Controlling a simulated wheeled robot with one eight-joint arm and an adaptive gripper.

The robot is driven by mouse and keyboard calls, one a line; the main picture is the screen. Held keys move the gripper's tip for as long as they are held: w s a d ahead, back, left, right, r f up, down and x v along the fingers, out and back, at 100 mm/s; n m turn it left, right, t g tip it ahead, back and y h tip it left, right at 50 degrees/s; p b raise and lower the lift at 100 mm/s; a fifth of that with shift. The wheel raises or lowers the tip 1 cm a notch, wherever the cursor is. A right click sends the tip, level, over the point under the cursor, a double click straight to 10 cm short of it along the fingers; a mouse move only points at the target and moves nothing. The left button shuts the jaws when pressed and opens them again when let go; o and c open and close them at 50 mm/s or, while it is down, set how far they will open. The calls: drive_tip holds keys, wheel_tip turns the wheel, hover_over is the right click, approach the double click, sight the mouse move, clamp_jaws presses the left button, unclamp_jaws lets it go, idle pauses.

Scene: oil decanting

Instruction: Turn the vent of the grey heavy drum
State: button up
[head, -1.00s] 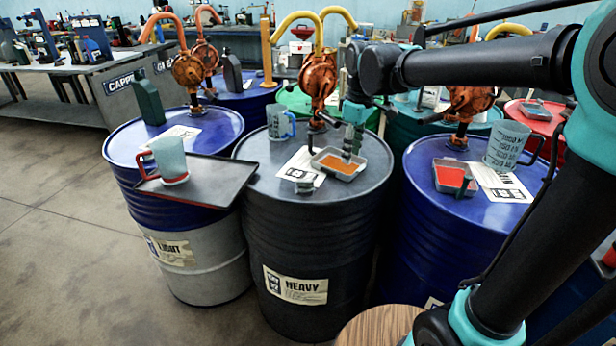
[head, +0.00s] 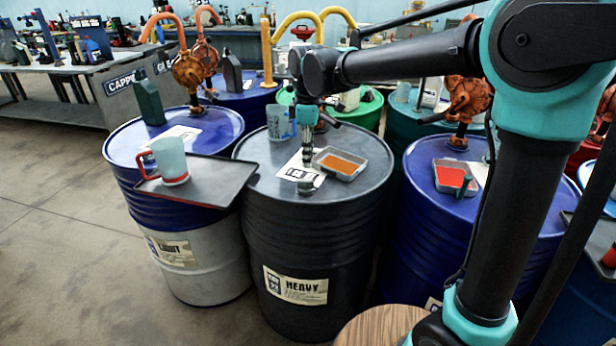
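The grey heavy drum (head: 310,235) stands in the front middle with a "HEAVY" label on its side. Its vent is a small fitting (head: 305,187) on the front part of the lid. My gripper (head: 307,176) points straight down at the vent, with its tips at or just above it. I cannot tell whether the fingers touch it or are closed around it. The fingers are too small to tell open from shut. My arm hides most of the pump behind the gripper.
A tray of brown oil (head: 341,162) sits right of the gripper on the lid. A blue-handled jug (head: 279,122) stands behind left. A dark tray (head: 218,188) with a red-handled mug (head: 170,160) reaches the lid's left edge. Blue drums stand on both sides.

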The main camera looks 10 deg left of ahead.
sight(308, 180)
wheel_tip(308, 180, down, 8)
drive_tip(key=shift+r, duration=0.15)
idle(0.3)
clamp_jaws()
